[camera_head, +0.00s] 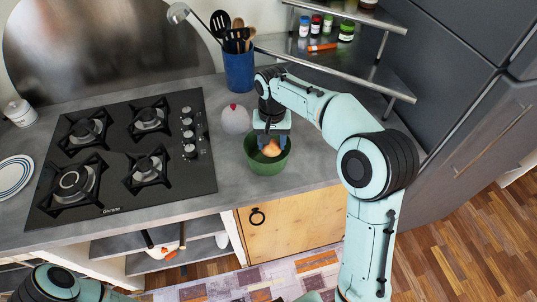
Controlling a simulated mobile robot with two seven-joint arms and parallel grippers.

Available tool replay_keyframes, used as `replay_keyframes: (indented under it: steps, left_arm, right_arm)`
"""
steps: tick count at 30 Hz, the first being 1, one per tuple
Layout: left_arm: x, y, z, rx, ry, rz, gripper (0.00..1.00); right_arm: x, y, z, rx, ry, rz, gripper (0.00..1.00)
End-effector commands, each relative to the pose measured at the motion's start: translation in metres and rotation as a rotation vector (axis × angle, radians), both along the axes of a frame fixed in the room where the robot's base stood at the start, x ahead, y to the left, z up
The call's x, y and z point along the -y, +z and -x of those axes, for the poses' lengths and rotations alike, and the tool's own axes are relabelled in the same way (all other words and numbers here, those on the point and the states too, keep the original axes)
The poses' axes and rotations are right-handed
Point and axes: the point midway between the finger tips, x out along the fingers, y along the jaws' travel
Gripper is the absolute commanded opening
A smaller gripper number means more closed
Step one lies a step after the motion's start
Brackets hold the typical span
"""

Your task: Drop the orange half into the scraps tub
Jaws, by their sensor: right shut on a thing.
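The orange half (271,149) shows as a small pale orange shape between the fingers of my right gripper (271,143). The right gripper is shut on it and points down. It is over the green scraps tub (254,163), with the fingertips at or inside the rim. The tub stands on the counter near its front edge. I cannot tell how far the orange half is above the tub's floor. My left arm shows at the bottom left corner, and its gripper is out of view.
A grey dome with a red knob (235,119) stands close behind the tub. A blue utensil holder (239,72) is at the back. The gas hob (128,152) fills the left. A metal shelf (340,62) with jars stands behind my right arm.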

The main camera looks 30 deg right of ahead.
Motion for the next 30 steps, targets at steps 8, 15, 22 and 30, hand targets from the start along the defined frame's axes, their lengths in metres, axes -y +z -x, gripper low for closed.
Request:
replay_keyframes:
  steps: [8,15,22,30]
  left_arm:
    - [0.0,0.001,-0.001,0.001,-0.001,0.0,0.75]
    - [0.0,0.002,-0.002,0.002,0.0,0.0,0.75]
    - [0.0,0.012,-0.01,0.011,0.0,0.001,0.75]
    - [0.0,0.028,-0.027,0.03,0.0,0.0,0.75]
  right_arm:
    - [0.0,0.001,0.0,0.0,0.0,0.0,0.83]
    - [0.0,0.005,0.0,0.001,0.0,0.0,0.83]
    - [0.0,0.045,-0.002,0.006,0.0,0.0,0.83]
    - [0.0,0.106,-0.002,0.007,0.0,-0.001,0.83]
